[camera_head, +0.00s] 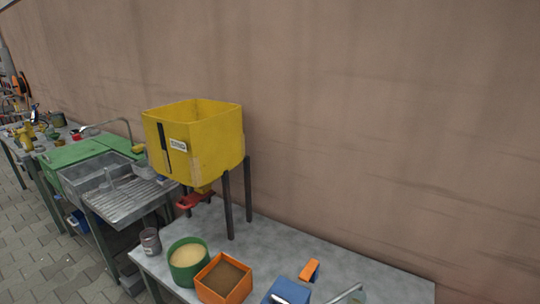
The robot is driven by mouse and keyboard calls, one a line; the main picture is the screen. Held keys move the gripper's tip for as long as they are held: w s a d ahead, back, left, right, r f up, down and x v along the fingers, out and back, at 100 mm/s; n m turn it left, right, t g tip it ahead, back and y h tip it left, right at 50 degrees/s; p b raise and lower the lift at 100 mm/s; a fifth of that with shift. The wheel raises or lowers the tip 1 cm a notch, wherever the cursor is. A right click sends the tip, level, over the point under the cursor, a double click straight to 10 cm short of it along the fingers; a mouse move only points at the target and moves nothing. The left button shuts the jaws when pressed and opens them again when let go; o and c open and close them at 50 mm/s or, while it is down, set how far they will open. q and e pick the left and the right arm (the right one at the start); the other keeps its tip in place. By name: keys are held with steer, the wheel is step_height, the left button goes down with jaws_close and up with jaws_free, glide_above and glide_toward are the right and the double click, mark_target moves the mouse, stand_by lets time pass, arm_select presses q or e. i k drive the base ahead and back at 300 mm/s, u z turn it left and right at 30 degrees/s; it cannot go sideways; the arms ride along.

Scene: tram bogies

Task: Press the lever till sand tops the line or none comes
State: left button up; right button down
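A yellow hopper (205,147) stands on dark legs (248,190) at the left part of the grey table. No sand is visible inside the open top, and I cannot see a fill line or falling sand. A green round tub (187,276) holds pale sand-like material. Neither of my grippers shows in this view.
The grey table (300,250) also bears an orange square box (223,299) with brown fill, a grey tin (150,241), a blue box (288,290) and a small orange block (310,270). A metal sink (119,197) stands left. A wall (370,120) rises behind.

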mark_target(305, 275)
steer(key=u, duration=2.15)
steer(key=k, duration=0.75)
steer(key=z, duration=1.4)
